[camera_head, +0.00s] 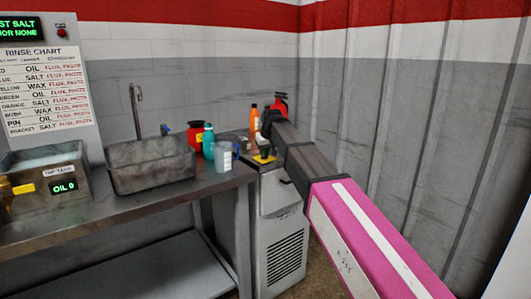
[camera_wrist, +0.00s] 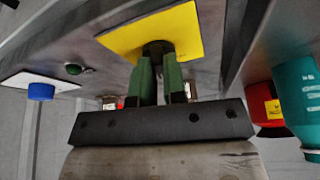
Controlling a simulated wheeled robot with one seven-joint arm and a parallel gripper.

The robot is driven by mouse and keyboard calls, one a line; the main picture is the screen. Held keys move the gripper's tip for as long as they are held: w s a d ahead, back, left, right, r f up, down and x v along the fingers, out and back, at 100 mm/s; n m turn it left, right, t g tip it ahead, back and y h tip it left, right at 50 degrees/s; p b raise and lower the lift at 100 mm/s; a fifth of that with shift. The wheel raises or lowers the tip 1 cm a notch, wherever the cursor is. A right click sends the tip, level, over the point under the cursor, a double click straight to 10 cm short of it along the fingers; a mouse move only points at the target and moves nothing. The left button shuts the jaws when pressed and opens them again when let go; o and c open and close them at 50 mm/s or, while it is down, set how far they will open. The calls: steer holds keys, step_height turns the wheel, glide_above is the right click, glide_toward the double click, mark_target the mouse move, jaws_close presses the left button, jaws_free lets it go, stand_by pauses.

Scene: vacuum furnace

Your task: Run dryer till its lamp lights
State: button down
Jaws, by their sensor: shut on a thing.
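The grey cabinet with a louvred front (camera_head: 286,232), which looks like the dryer, stands at the right end of the bench. My arm reaches over its top. A yellow plate (camera_head: 264,160) lies on that top and also shows in the wrist view (camera_wrist: 178,28). My gripper (camera_wrist: 159,54) has its green fingers shut on a dark knob (camera_wrist: 157,46) at the plate; the fingers hide most of it. A small dark green round lamp (camera_wrist: 73,69) sits left of the plate, with no glow that I can see.
A blue button (camera_wrist: 41,91) on a white plate is left of the lamp. A teal bottle (camera_head: 208,141), red jar (camera_head: 196,134) and clear cup (camera_head: 223,157) stand on the bench edge beside the cabinet. An orange bottle (camera_head: 254,118) stands behind. A corrugated wall is close on the right.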

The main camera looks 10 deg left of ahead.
steer(key=shift+s+a+f+m+t+h, duration=0.1)
steer(key=shift+m+t+h, duration=0.35)
steer(key=shift+m, duration=1.25)
steer(key=shift+h, duration=0.25)
steer(key=c, duration=1.2)
jaws_free()
steer(key=v, duration=1.1)
